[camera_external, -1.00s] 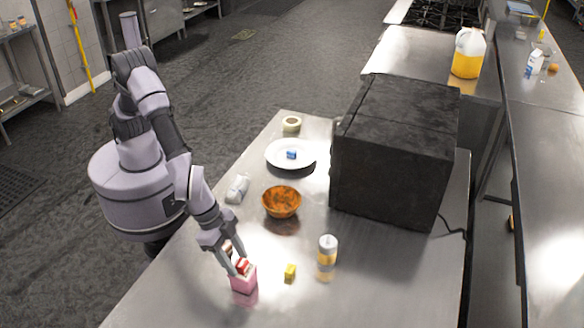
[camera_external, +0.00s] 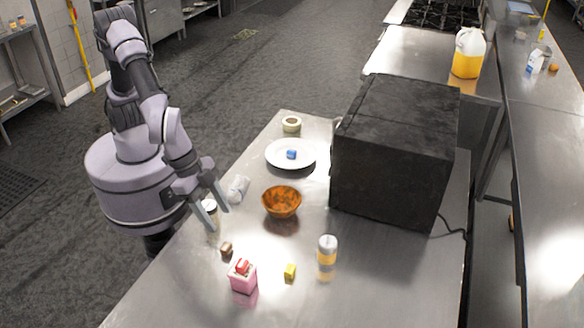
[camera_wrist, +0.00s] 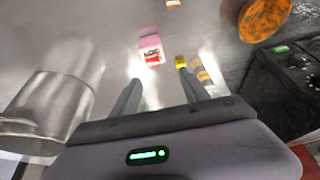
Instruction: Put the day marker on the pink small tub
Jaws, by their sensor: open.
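The pink small tub (camera_external: 243,281) stands upright on the steel table near its front left. A small red and white piece (camera_external: 243,267) sits on top of it; the wrist view shows the red piece (camera_wrist: 152,58) on the pink tub (camera_wrist: 149,42) too. It may be the day marker, but its markings are too small to read. My gripper (camera_external: 215,220) is open and empty, above the table's left edge, up and left of the tub and apart from it. Its two fingers (camera_wrist: 160,76) are spread in the wrist view.
A brown block (camera_external: 226,249) and a yellow block (camera_external: 290,271) lie near the tub. A canister (camera_external: 327,250), an orange-brown bowl (camera_external: 282,202) and a white plate (camera_external: 277,163) with a blue block (camera_external: 291,154) stand beyond. A lidded jar (camera_external: 209,206) is behind my fingers.

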